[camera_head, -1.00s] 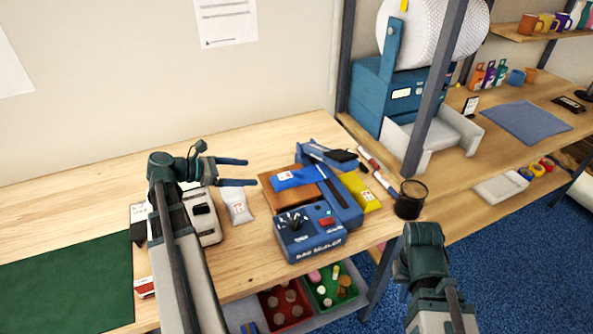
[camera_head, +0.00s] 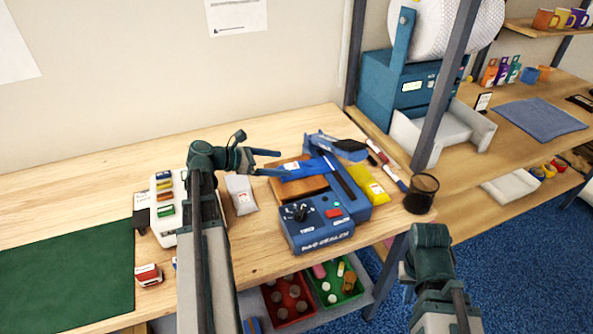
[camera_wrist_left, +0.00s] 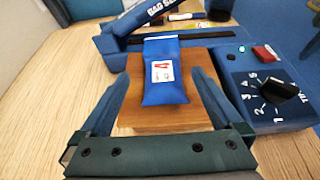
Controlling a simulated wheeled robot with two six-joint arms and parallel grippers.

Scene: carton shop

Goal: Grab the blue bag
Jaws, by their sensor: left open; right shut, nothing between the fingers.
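The blue bag (camera_wrist_left: 165,95) is a small flat pouch with a white and red label. It lies on a brown wooden block (camera_wrist_left: 190,62) in front of the blue bag sealer (camera_head: 322,232). In the head view the bag (camera_head: 306,170) is partly covered by my left gripper (camera_head: 284,163). My left gripper is open, and in the wrist view its fingers stand on either side of the bag's near end, apart from it. My right gripper (camera_head: 430,240) is off the table's front right, shut and empty; its fingertips are hard to make out.
A yellow bag (camera_head: 372,186) lies right of the sealer, with a dark mesh cup (camera_head: 421,195) beyond it. A grey-white pouch (camera_head: 241,194) and a white device (camera_head: 165,212) lie left. A green mat (camera_head: 65,275) covers the table's left. Bins sit below.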

